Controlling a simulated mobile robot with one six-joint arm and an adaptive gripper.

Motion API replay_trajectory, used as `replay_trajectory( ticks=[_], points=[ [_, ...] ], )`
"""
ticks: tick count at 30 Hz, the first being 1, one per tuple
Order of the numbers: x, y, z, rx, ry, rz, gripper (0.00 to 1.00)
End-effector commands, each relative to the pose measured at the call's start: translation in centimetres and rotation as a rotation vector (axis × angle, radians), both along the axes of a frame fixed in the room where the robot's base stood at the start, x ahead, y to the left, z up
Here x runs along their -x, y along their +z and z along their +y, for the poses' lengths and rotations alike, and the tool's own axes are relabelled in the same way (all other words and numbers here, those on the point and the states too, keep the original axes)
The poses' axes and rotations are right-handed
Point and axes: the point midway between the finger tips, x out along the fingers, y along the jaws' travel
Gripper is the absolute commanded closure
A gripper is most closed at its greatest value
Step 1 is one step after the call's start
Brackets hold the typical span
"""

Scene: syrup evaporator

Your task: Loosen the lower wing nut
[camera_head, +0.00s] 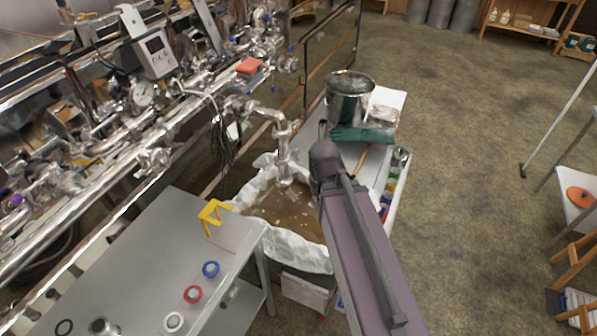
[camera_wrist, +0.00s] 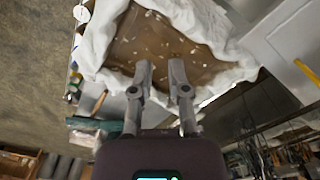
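No wing nut can be made out for certain in either view; the fittings are small and shiny. A bright steel outlet pipe (camera_head: 283,150) with clamped joints bends down from the evaporator over a cloth-lined tub. My gripper (camera_wrist: 161,72) shows in the wrist view with its two grey fingers apart and nothing between them. Beyond the fingers lies the tub's brown liquid (camera_wrist: 150,42), ringed by white cloth (camera_wrist: 205,22). The outlet pipe is not clear in the wrist view.
A grey table (camera_head: 150,250) at front left holds a yellow bracket (camera_head: 213,215) and blue, red and white rings. A steel pot (camera_head: 349,97) and a teal cloth (camera_head: 362,135) are behind the tub. Evaporator pipework (camera_head: 110,150) fills the left. Floor (camera_head: 470,180) is open at right.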

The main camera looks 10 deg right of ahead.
Motion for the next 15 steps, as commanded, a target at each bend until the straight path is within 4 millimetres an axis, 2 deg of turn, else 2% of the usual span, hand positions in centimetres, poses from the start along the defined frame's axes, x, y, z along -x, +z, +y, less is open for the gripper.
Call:
replay_trajectory(
  ticks=[8, 15],
  points=[
    [-0.1, -0.3, 0.0, -0.006, -0.008, -0.002, 0.79],
    [-1.0, -2.3, 0.8, -0.075, -0.087, -0.022, 0.79]
  ],
)
